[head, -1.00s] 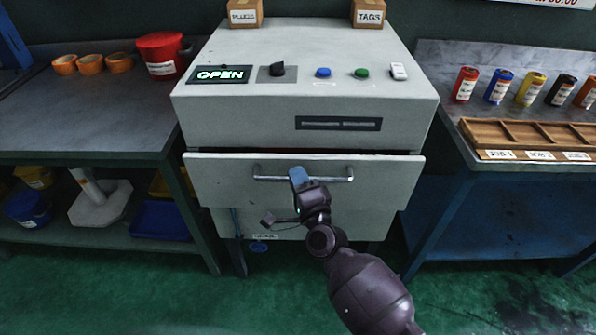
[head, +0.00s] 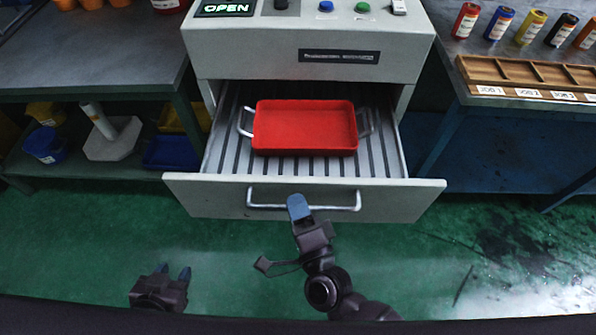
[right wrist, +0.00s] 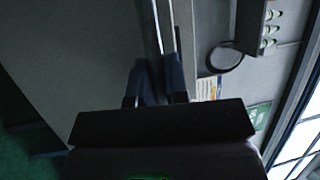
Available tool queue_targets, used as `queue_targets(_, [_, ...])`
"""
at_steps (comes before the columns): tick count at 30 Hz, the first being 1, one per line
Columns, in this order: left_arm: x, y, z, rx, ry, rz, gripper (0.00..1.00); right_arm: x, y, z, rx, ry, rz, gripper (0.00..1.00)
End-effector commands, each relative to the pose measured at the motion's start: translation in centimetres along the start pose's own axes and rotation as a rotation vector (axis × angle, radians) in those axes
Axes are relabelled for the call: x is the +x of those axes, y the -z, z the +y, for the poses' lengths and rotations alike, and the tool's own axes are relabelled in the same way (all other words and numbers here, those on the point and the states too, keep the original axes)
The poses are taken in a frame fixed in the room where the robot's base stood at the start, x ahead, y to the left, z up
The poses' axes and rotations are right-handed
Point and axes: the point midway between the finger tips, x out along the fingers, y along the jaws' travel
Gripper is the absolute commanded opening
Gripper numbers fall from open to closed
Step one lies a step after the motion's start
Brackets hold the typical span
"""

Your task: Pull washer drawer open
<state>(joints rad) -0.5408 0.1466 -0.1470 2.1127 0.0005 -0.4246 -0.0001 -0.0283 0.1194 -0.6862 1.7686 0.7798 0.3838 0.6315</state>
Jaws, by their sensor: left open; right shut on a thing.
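The washer drawer (head: 220,196) is pulled well out of the grey washer (head: 270,60), and its slatted floor shows. A red tray (head: 305,128) with a metal handle at each end lies inside it. My right gripper (head: 299,207) is shut on the drawer's bar handle (head: 340,207), near the handle's middle. In the right wrist view its blue fingers (right wrist: 158,82) close around the bar beside the drawer front. My left gripper (head: 174,273) is open and empty, low at the left, in front of the drawer and apart from it.
A panel on the washer reads OPEN (head: 226,8). A bench with shelves of bins (head: 172,152) stands left. The right bench holds several coloured canisters (head: 498,25) and a wooden rack (head: 520,75). Green floor (head: 90,235) is free in front.

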Motion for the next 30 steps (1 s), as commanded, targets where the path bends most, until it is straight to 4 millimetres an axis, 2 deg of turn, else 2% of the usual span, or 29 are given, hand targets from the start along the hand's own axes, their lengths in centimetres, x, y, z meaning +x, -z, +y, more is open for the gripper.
queue_targets(1, [-0.2,0.0,0.0,0.000,0.001,-0.001,0.43,-1.3,-0.5,-0.4,0.001,-0.001,0.000,0.00])
queue_targets(6, [-0.4,0.1,-0.1,-0.001,0.002,-0.001,0.43,-4.6,-1.9,-1.0,0.001,-0.001,-0.001,0.00])
queue_targets(12, [-0.4,0.5,-0.1,0.002,0.001,0.005,0.43,-7.3,-3.0,-1.6,0.001,0.000,0.000,0.00])
queue_targets(18, [-0.4,0.7,-0.2,0.007,0.000,0.009,0.43,-8.6,-3.6,-1.8,0.000,0.001,-0.002,0.00])
queue_targets(30, [-0.4,0.7,-0.2,0.010,-0.001,0.010,0.43,-8.9,-3.7,-1.9,-0.001,0.001,-0.001,0.00])
